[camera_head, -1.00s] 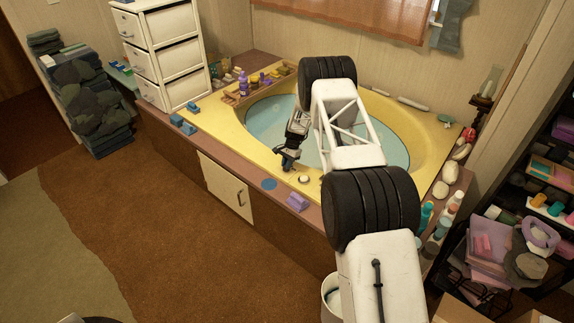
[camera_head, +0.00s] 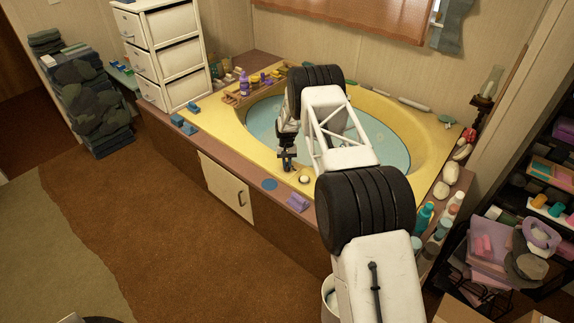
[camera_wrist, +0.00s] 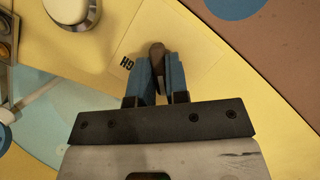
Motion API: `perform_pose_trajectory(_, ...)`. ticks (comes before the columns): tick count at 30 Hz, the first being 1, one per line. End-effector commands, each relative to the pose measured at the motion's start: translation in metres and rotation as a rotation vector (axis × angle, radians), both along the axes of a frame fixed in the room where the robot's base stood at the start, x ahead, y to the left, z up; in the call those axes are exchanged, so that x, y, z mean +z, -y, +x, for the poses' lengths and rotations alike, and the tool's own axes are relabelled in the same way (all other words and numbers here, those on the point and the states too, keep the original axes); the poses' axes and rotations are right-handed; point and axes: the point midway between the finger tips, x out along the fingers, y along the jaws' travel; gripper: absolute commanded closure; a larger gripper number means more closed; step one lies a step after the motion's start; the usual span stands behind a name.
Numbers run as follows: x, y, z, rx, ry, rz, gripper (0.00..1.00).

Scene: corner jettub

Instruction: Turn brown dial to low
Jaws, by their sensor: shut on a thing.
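The brown dial (camera_wrist: 157,52) sits on a pale square plate on the yellow tub rim in the wrist view. Dark lettering (camera_wrist: 127,63) that reads like "GH" shows on the plate to the dial's left. My gripper (camera_wrist: 159,70) is shut on the dial, with a blue finger on each side of it. In the head view my gripper (camera_head: 286,160) points down at the front rim of the tub. The dial is too small to make out there.
A round cream and metal knob (camera_wrist: 75,10) stands on the rim to the left of the dial; it also shows in the head view (camera_head: 304,179). A blue disc (camera_head: 269,184) and a purple block (camera_head: 298,202) lie on the brown ledge. The tub (camera_head: 395,152) holds water.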

Motion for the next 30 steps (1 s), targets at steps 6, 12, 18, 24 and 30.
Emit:
perform_pose_trajectory(6, -0.0002, 0.0004, -0.0004, 0.022, -0.001, -0.001, 1.00)
perform_pose_trajectory(12, -0.0002, 0.0004, -0.0004, 0.022, -0.001, -0.001, 1.00)
perform_pose_trajectory(18, -0.0001, 0.0003, -0.0003, 0.021, 0.000, 0.000, 0.65)
perform_pose_trajectory(24, -0.0001, 0.0001, -0.0001, 0.021, 0.000, 0.000, 0.60)
perform_pose_trajectory(30, 0.0019, 0.0000, 0.0009, 0.021, 0.001, 0.000, 0.60)
